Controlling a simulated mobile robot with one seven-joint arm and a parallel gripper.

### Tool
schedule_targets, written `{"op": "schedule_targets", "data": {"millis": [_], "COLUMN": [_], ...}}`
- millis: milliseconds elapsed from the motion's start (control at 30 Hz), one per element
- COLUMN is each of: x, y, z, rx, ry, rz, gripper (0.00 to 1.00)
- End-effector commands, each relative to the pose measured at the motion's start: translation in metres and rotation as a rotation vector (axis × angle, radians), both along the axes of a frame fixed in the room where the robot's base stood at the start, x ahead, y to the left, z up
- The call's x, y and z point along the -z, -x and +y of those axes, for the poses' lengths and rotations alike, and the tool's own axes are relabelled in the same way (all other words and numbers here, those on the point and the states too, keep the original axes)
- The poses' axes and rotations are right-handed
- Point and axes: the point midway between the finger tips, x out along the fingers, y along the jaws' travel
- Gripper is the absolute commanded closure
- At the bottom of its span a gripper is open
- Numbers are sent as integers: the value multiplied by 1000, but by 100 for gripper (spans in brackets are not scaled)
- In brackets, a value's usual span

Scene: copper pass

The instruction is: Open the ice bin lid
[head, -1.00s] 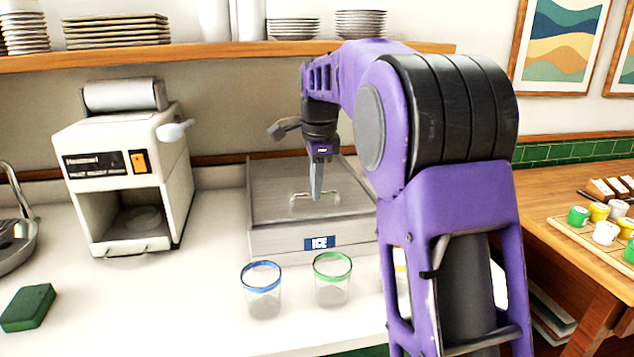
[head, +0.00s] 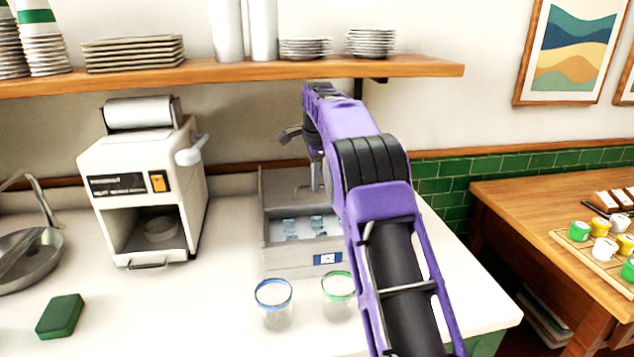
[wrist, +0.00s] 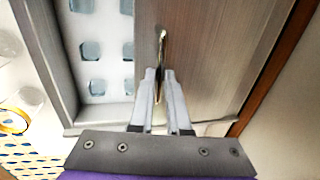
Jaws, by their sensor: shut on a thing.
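The ice bin (head: 285,257) is a grey metal box on the counter with a blue ICE label on its front. Its lid (head: 278,187) is slid towards the back, and ice cubes (head: 305,226) show in the open front part. In the wrist view the lid (wrist: 212,60) covers the right side and ice cubes (wrist: 92,50) lie in the open part at left. My gripper (wrist: 160,75) is shut on the lid's metal handle (wrist: 162,42). In the head view my gripper (head: 316,187) is over the lid, and my arm hides the bin's right side.
A glass with a blue rim (head: 274,303) and one with a green rim (head: 339,295) stand in front of the bin. A white machine (head: 145,190) stands to the left. A wooden shelf (head: 230,72) with plates runs above. A green sponge (head: 60,315) lies at front left.

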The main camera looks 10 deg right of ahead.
Motion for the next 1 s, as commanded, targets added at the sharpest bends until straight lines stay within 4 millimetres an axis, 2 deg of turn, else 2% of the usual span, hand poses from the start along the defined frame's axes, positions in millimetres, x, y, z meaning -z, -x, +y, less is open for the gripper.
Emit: {"op": "schedule_targets", "data": {"millis": [200, 700, 733, 867, 900, 1000], "x": [-1, -1, -1, -1, -1, 0], "y": [-10, -12, -12, -12, -12, -12], "z": [0, 0, 0, 0, 0, 0], "rx": [0, 0, 0, 0, 0, 0], "ry": [-1, -1, -1, -1, -1, -1], "rz": [-2, -1, -1, -1, -1, 0], "gripper": [100, 100, 83, 60, 55, 55]}}
